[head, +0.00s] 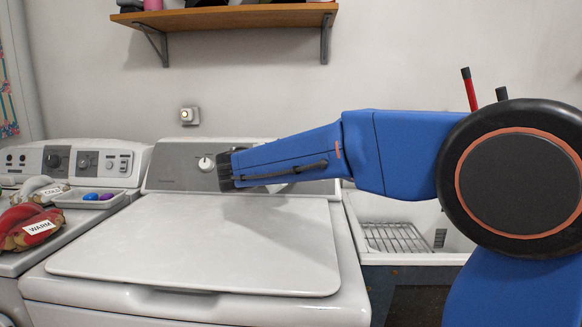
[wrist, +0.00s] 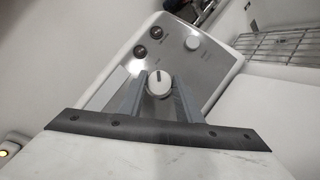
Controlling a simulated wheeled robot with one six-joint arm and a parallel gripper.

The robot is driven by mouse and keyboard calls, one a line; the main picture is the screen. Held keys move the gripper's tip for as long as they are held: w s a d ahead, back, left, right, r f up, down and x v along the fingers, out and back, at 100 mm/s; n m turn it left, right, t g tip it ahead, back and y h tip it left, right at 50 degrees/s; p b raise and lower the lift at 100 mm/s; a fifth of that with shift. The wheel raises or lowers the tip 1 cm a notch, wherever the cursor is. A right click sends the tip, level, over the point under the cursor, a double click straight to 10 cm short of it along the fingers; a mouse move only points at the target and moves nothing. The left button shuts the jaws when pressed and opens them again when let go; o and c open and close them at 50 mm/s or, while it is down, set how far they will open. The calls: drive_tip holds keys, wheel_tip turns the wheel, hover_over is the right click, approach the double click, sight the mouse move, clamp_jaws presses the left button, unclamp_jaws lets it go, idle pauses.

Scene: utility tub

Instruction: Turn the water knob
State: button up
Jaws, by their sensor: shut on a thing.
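A round white knob (wrist: 159,85) sits on the grey control panel (wrist: 185,65) of a washing machine. In the wrist view my gripper (wrist: 154,78) has a grey finger on each side of this knob and is shut on it. A light mark runs across the knob's face. In the head view a white knob (head: 206,163), which looks like the same one, shows just left of the tip of my gripper (head: 217,166). My arm hides most of the panel to its right. The panel lettering is too small to read.
Two dark knobs (wrist: 148,42) and another white knob (wrist: 192,43) share the panel. The washer's closed lid (head: 190,245) is clear. A tub with a wire rack (head: 395,237) stands right. Bundles labelled WARM (head: 30,228) and COLD lie left. A shelf (head: 230,17) hangs above.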

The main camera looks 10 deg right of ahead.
drive_tip(key=o, duration=1)
drive_tip(key=shift+o, duration=0.2)
drive_tip(key=v, duration=1.7)
drive_tip(key=shift+r, duration=0.15)
drive_tip(key=shift+s+a, duration=0.1)
